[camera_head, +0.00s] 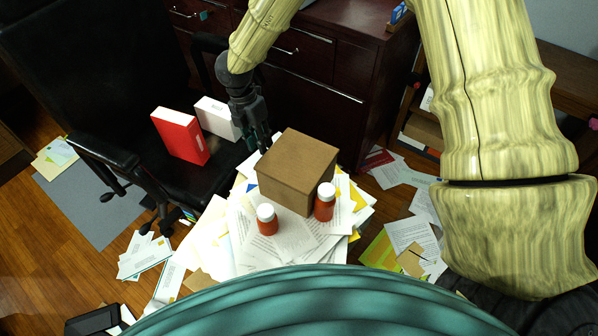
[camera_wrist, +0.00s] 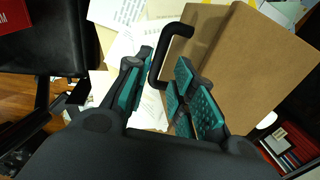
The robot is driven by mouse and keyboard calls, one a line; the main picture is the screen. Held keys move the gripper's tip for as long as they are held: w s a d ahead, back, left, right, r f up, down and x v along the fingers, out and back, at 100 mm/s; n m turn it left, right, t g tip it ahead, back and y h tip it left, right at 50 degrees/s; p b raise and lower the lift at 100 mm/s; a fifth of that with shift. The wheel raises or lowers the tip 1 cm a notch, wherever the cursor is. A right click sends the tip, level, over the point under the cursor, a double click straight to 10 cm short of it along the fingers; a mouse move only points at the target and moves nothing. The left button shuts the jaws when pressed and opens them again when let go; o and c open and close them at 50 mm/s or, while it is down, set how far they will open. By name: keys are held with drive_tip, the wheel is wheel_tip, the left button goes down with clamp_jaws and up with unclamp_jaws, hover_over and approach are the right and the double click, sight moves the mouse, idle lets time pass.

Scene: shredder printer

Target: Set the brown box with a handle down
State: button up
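The brown box (camera_head: 297,165) appears to stand upright on a pile of papers in the head view. It fills the right of the wrist view (camera_wrist: 255,65), where its black handle (camera_wrist: 172,40) sticks out from its side. The handle is hidden in the head view. My gripper (camera_head: 264,143) is just beside the box's far left side. In the wrist view my gripper (camera_wrist: 164,80) has its teal-padded fingers apart, with a gap between them. The handle reaches into that gap and does not look clamped.
Two orange bottles with white caps, one left (camera_head: 267,220) and one right (camera_head: 325,202), stand close before the box. A black chair (camera_head: 150,150) holds a red box (camera_head: 181,136) and a white box (camera_head: 217,118). A dark desk (camera_head: 315,60) stands behind. Papers litter the floor.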

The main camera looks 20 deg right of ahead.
drive_tip(key=shift+s+f, duration=0.2)
drive_tip(key=shift+f, duration=0.7)
drive_tip(key=shift+s+f, duration=0.2)
drive_tip(key=shift+f, duration=0.75)
drive_tip(key=shift+s+f, duration=0.2)
drive_tip(key=shift+f, duration=0.7)
drive_tip(key=shift+a, duration=0.1)
drive_tip(key=shift+c, duration=0.4)
clamp_jaws()
